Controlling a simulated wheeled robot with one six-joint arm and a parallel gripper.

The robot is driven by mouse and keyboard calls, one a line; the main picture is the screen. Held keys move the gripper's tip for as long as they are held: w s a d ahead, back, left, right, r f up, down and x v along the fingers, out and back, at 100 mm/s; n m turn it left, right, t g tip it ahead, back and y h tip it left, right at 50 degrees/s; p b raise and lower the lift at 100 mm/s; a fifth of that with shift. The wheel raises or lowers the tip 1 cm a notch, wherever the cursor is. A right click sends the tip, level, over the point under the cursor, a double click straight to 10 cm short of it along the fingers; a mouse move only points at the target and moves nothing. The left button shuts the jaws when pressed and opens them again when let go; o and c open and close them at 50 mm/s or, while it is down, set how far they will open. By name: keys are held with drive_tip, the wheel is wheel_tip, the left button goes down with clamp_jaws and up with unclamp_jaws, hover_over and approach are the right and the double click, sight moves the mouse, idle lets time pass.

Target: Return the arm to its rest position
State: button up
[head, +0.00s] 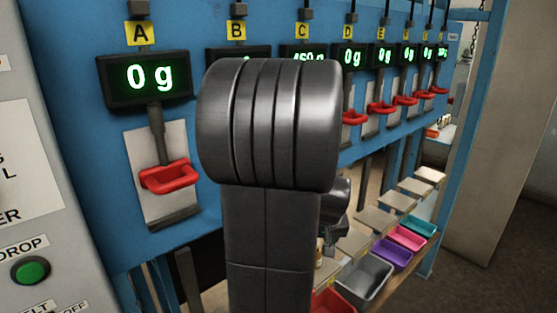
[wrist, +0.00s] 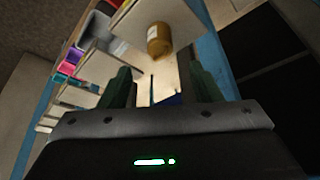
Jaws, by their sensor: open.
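My arm (head: 268,150) stands large in the middle of the head view and hides part of the rack behind it. A dark piece shows just right of the arm, and I cannot tell whether it is my gripper. In the wrist view my gripper (wrist: 162,85) has its two dark green fingers apart. Nothing is held between them. An amber bottle (wrist: 158,40) with a pale label shows beyond the fingertips, apart from them, by a pale board.
A blue rack (head: 85,215) carries lettered displays with red clamps (head: 170,177) below. Display A (head: 148,78) reads 0 g; C is partly hidden. Pale shelves and coloured bins, including a grey bin (head: 362,280) and purple bin (head: 390,254), stand lower right. A panel with a green button (head: 30,271) is at left.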

drive_tip(key=x, duration=1)
drive_tip(key=shift+f, duration=0.2)
drive_tip(key=shift+s+r, duration=0.1)
drive_tip(key=shift+r, duration=0.15)
drive_tip(key=shift+f, duration=0.15)
